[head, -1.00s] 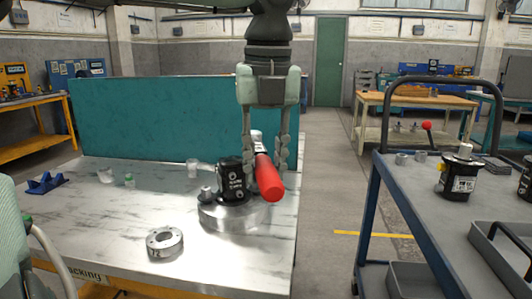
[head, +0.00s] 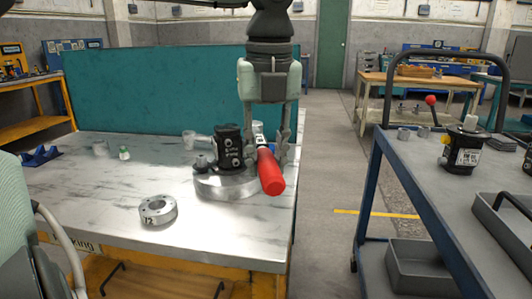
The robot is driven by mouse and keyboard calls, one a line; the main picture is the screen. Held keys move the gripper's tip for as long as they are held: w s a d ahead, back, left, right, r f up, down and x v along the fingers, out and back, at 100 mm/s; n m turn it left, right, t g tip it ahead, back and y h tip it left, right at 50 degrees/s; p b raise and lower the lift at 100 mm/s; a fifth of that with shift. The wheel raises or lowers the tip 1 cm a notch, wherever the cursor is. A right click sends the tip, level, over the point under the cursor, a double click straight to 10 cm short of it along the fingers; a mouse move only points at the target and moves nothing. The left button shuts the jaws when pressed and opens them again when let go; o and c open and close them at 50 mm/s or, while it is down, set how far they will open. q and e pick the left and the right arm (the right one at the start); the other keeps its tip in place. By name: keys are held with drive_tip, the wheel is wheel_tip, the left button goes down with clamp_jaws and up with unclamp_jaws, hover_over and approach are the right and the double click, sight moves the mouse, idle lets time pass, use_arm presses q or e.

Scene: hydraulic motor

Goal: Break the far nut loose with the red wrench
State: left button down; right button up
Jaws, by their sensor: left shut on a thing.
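The black motor (head: 229,148) stands on a round metal base (head: 225,186) on the marble-topped bench. A grey nut or fitting (head: 202,161) shows at its left front. My left gripper (head: 265,155) comes down from above just right of the motor, fingers pointing down. It is shut on the red wrench (head: 270,172); the red handle points toward me and slightly down, over the right edge of the base. The wrench's head is hidden behind the fingers and motor, and I cannot make out the far nut. My right gripper is not in view.
A metal ring with holes (head: 158,209) lies at the bench front. A teal panel (head: 155,95) closes the back. A cart (head: 430,195) with another motor (head: 465,148) stands right, across a clear aisle.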

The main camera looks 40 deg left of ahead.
use_arm(q)
drive_tip(key=shift+f, duration=0.2)
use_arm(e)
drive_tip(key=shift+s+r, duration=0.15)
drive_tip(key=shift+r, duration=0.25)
use_arm(q)
drive_tip(key=shift+f+b, duration=0.1)
drive_tip(key=shift+b, duration=0.45)
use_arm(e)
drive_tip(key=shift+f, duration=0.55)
use_arm(q)
drive_tip(key=shift+d+f+b, duration=0.1)
drive_tip(key=shift+f+b, duration=0.05)
drive_tip(key=shift+b, duration=0.2)
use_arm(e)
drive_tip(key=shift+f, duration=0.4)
use_arm(q)
drive_tip(key=shift+b, duration=0.3)
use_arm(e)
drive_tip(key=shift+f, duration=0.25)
